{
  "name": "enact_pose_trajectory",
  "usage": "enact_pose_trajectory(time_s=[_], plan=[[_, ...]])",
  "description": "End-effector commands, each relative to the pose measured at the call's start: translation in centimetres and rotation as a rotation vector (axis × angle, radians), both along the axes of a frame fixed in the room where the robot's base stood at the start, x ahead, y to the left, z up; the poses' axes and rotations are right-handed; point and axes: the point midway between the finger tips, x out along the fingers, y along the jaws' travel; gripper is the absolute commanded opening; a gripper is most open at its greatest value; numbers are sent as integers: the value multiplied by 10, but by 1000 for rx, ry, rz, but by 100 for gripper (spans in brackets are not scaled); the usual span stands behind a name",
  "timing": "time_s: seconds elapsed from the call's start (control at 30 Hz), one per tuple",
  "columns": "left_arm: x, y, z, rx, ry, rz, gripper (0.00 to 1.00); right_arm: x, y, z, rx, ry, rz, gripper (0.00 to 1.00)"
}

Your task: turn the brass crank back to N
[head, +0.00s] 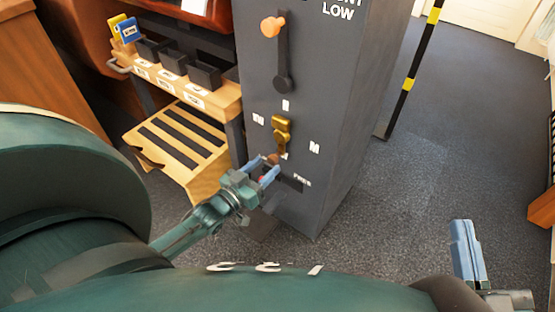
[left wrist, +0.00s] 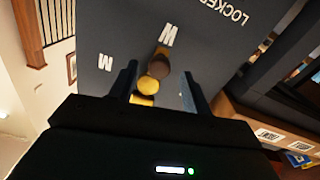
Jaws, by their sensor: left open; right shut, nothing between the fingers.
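The brass crank (head: 281,127) is on the front of a dark grey cabinet, with its arm pointing down and a brown knob (head: 273,158) at its low end. Pale letters surround it; I cannot read all of them surely. My left gripper (head: 264,169) is open, its fingertips at the knob. In the left wrist view the brass crank (left wrist: 143,99) and its brown knob (left wrist: 157,66) show between the two spread fingers (left wrist: 160,88); contact cannot be told. My right gripper (head: 466,254) is shut and empty at the lower right, away from the cabinet.
The grey cabinet (head: 345,110) also bears a lever with an orange knob (head: 272,26) above the crank. A wooden rack with dark bins (head: 172,62) and a slatted wooden step (head: 178,135) stand to the left. A black-yellow post (head: 408,85) stands right; floor beside it is clear.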

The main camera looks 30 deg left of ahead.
Motion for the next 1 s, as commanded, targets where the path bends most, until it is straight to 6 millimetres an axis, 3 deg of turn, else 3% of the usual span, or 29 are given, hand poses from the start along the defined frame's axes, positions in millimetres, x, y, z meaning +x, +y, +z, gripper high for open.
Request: enact_pose_trajectory(time_s=[0.1, 0.33, 0.73, 1.0], plan=[[25, -4, -3, -2, -4, -1, 48, 4, -1, 7, -1, -75, 5, 0], [53, -8, -2, 0, -1, -1, 48, 9, -3, 22, -11, -185, 6, 0], [59, -8, 0, 0, 1, -1, 48, 9, -3, 28, -14, -213, 6, 0], [59, -8, 0, 0, 1, 0, 26, 9, -3, 28, -14, -213, 6, 0]])
